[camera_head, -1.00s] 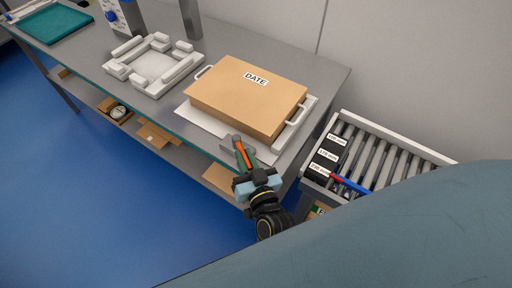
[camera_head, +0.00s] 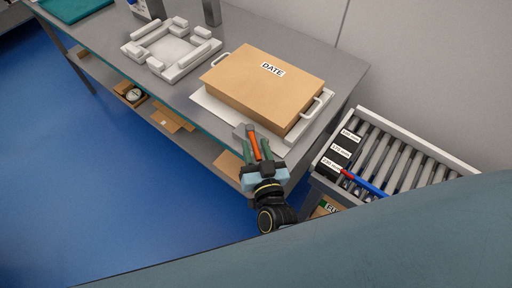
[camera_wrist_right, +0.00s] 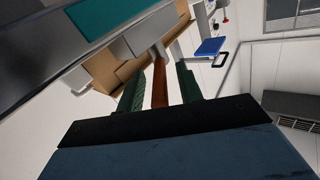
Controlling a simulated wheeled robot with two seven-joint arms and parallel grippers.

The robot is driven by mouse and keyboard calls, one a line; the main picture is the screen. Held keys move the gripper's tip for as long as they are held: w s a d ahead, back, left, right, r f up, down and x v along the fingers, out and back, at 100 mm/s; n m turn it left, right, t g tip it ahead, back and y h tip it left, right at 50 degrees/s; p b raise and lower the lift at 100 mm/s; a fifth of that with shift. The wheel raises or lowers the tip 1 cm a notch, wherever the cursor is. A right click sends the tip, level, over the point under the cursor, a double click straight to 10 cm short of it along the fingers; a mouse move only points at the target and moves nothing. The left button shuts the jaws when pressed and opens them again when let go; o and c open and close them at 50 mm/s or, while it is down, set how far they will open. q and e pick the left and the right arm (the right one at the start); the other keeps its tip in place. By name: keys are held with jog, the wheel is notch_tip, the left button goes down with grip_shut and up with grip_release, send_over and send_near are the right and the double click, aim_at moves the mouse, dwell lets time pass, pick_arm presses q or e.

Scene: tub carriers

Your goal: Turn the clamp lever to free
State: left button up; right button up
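The clamp lever (camera_head: 254,143) has an orange handle and stands out from a grey clamp (camera_head: 240,130) at the bench's front edge. In the right wrist view the lever (camera_wrist_right: 160,88) runs between my two green fingers, with a visible gap on each side. My right gripper (camera_head: 255,148) is open around the handle and does not appear to touch it. It also shows in the wrist view (camera_wrist_right: 160,84). My left gripper is not in view.
A cardboard box (camera_head: 250,85) labelled DATE sits in a white handled carrier (camera_head: 308,120) behind the clamp. An empty white carrier (camera_head: 212,47) stands further left on the bench. A roller conveyor (camera_head: 410,145) is at the right, with black labelled blocks (camera_head: 338,153).

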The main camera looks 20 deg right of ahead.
jog(key=shift+s, duration=0.1)
jog(key=shift+s, duration=0.35)
jog(key=s+p, duration=0.3)
jog(key=s, duration=0.9)
jog(key=shift+s+a+p, duration=0.25)
jog(key=shift+a+p, duration=0.05)
jog(key=shift+p, duration=0.05)
